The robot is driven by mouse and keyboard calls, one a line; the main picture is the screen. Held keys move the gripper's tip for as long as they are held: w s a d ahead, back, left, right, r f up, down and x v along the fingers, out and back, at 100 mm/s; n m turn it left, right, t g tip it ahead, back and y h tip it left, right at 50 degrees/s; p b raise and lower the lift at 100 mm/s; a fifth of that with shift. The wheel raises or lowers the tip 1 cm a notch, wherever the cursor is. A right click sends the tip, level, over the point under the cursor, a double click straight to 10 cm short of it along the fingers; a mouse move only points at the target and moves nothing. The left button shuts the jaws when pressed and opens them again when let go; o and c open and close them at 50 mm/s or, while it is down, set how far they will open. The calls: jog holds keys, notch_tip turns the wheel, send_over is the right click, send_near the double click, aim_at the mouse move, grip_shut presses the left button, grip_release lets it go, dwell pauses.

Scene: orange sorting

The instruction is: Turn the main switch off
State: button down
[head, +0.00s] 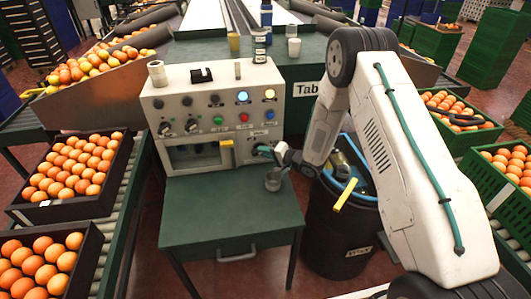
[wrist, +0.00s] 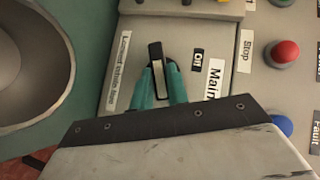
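The main switch (wrist: 155,66) has a black handle with a pale stripe. In the head view my gripper (head: 262,151) is at the lower right of the white control panel (head: 165,101) and hides the switch there.
A red button (wrist: 283,53) labelled "Stop" and a blue button (wrist: 278,124) are nearby. A dark bin (head: 335,235) stands right of the table.

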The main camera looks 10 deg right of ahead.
jog(key=shift+r+h, duration=0.1)
jog(key=shift+h, duration=0.2)
jog(key=shift+a+r+n+g+h, duration=0.15)
jog(key=shift+a+n+g+h, duration=0.2)
jog(key=shift+n+h, duration=1)
jog(key=shift+a+r+n+g+h, duration=0.2)
jog(key=shift+n+g+h, duration=0.35)
jog(key=shift+h, duration=1.3)
jog(key=shift+a+r+n+g+h, duration=0.2)
jog(key=shift+a+n+h, duration=0.1)
jog(key=shift+n+h, duration=1.1)
jog(key=shift+h, duration=0.4)
jog(key=c, duration=1.4)
grip_release()
jog(key=shift+o, duration=0.2)
jog(key=v, duration=0.7)
jog(key=shift+s+r, duration=0.25)
jog(key=shift+s, duration=0.05)
